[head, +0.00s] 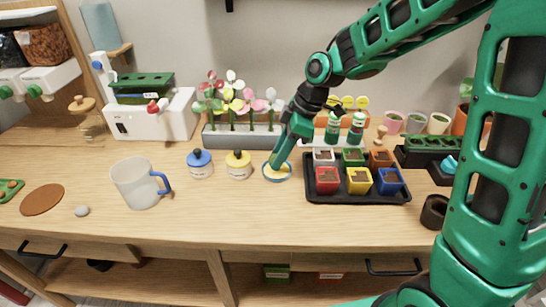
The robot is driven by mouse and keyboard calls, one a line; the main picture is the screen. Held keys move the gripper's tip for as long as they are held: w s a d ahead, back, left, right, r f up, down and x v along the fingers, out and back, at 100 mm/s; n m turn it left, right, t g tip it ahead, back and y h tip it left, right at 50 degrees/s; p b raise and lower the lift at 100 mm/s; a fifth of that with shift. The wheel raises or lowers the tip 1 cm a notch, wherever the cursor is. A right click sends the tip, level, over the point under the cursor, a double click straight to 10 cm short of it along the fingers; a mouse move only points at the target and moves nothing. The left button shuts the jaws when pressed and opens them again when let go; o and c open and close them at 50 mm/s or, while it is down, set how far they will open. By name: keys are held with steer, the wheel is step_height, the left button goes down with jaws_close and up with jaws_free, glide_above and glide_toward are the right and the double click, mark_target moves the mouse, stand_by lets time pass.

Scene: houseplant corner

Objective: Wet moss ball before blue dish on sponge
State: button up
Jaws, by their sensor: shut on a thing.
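A shallow blue-rimmed dish (277,181) stands on the table near the middle, with a pale yellow sponge (284,173) in it. My gripper (275,163) points down right over this dish, its tip at or just above the sponge. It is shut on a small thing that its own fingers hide. I cannot make out a moss ball, nor whether the held thing touches the sponge.
A black tray (312,196) of several coloured pots stands just right of the dish. Yellow-lidded (239,166) and blue-lidded (200,164) jars and a white mug (138,184) stand to the left. A flower planter (240,138) is behind.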

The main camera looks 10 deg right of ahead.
steer(key=shift+r, duration=2.95)
